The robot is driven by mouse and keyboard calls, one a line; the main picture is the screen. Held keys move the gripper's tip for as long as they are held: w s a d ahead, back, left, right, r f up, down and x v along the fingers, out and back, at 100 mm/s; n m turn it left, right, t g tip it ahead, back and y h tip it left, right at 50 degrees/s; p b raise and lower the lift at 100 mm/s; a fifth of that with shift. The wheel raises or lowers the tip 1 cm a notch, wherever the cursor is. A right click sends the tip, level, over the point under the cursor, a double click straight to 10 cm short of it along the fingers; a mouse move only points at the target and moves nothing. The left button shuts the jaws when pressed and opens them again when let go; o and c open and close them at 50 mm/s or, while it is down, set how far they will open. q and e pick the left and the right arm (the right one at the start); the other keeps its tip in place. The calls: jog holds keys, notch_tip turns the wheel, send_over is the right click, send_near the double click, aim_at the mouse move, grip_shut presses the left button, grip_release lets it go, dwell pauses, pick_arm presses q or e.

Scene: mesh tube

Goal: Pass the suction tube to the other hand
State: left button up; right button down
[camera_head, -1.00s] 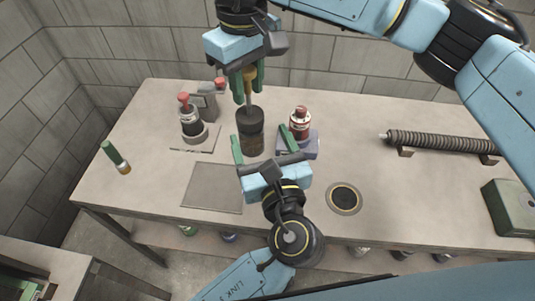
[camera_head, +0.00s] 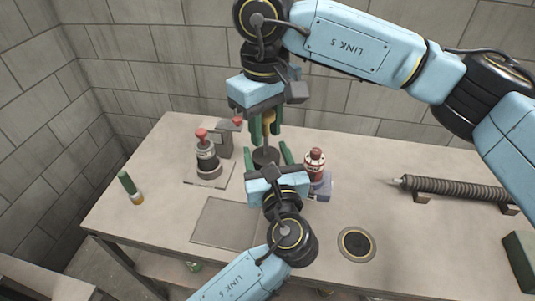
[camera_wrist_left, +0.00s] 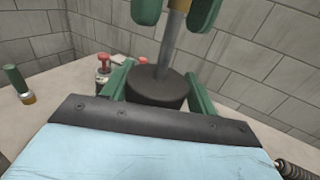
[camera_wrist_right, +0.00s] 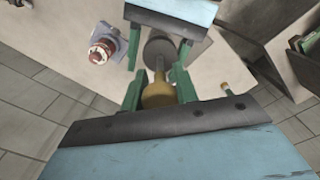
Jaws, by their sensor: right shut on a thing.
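The suction tube hangs upright, with a dark wide cylinder (camera_head: 266,156), a thin stem and a brass-coloured top (camera_wrist_right: 158,94). My right gripper (camera_head: 266,132) points down from above and is shut on the brass top. My left gripper (camera_head: 267,158) is open, with its green fingers on either side of the dark cylinder. In the left wrist view the cylinder (camera_wrist_left: 158,90) stands between these fingers; whether they touch it is unclear. My left gripper hides the cylinder's lower part in the head view.
A red-capped device (camera_head: 207,155) stands to the left. A green-handled tool (camera_head: 130,187), a flat grey plate (camera_head: 224,223), a round port (camera_head: 356,243) and a ribbed hose (camera_head: 455,188) are on the table.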

pick_arm(q)
jog(key=shift+d, duration=0.1)
jog(key=c, duration=0.5)
pick_arm(e)
jog(key=shift+a, duration=0.1)
pick_arm(q)
jog(key=shift+c, duration=0.8)
pick_arm(e)
jog(key=c, duration=1.5)
grip_release()
jog(key=o, duration=0.5)
jog(key=shift+r, duration=0.15)
